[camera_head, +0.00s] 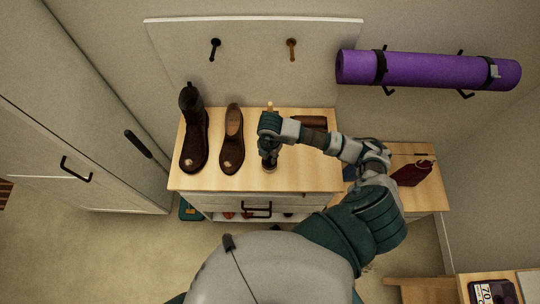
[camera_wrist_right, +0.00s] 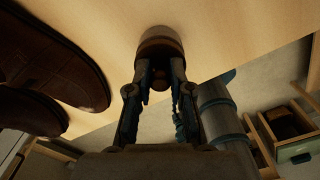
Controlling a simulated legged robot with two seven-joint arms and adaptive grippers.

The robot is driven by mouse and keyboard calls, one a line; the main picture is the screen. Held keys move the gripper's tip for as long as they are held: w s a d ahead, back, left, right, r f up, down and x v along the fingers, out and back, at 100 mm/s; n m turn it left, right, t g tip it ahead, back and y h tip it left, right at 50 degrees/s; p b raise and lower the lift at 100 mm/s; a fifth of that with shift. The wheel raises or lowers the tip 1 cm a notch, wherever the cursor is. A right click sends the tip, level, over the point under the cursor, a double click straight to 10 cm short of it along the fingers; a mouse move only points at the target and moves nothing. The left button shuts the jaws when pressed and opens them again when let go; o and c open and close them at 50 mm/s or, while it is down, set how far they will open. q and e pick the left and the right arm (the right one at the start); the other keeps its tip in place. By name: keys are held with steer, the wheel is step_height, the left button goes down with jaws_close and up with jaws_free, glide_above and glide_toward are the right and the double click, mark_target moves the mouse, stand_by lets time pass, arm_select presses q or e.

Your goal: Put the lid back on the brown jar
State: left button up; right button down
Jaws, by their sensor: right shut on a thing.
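My right gripper (camera_head: 268,158) reaches down over the wooden cabinet top, near its front edge and to the right of the shoes. In the right wrist view its two fingers (camera_wrist_right: 160,85) are shut on a small round brown thing (camera_wrist_right: 160,48) with a pale end. I cannot tell whether this is the jar, its lid, or both together. The gripper hides most of it in the head view, where a small pale-brown bit (camera_head: 269,167) shows below the fingers. My left gripper is not in view.
A tall dark boot (camera_head: 193,140) and a low brown shoe (camera_head: 231,142) stand left of the gripper on the cabinet top (camera_head: 315,178). A dark brown object (camera_head: 308,122) lies behind my arm. A purple rolled mat (camera_head: 430,70) hangs on the wall. The right front of the top is clear.

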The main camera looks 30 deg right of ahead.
steer(key=shift+f, duration=0.15)
stand_by(0.7)
steer(key=c, duration=1)
jaws_free()
steer(key=shift+o, duration=0.4)
steer(key=o, duration=0.4)
steer(key=shift+o, duration=0.2)
steer(key=shift+r+p, duration=2.95)
steer(key=shift+r, duration=0.6)
jaws_close()
